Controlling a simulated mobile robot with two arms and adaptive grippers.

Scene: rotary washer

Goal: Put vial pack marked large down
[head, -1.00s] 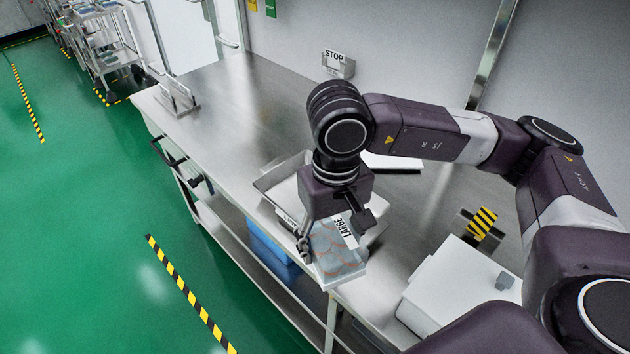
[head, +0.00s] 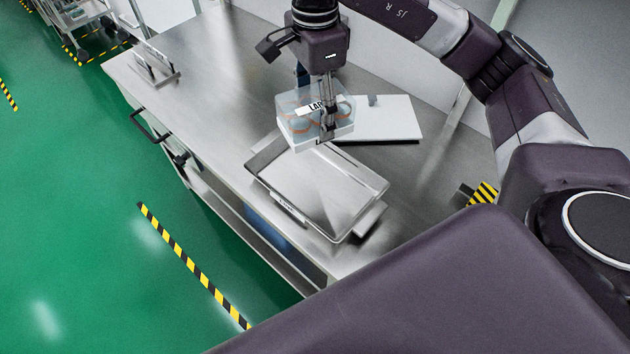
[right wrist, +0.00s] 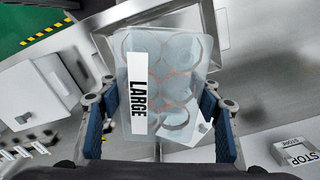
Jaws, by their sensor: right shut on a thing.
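The vial pack marked large (head: 300,112) is a clear, pale-blue pack with several round vials and a white label. My right gripper (head: 327,108) is shut on it and holds it over the steel table, behind the metal tray. In the right wrist view the pack (right wrist: 172,75) sits between the two blue-padded fingers of the right gripper (right wrist: 160,128), its LARGE label facing the camera. Whether the pack touches anything below cannot be told. My left gripper is not in view.
An empty metal tray (head: 322,190) lies on the steel table (head: 215,75) in front of the pack. A white flat board (head: 385,122) lies just right of the pack. A metal rack (head: 155,65) stands at the far left.

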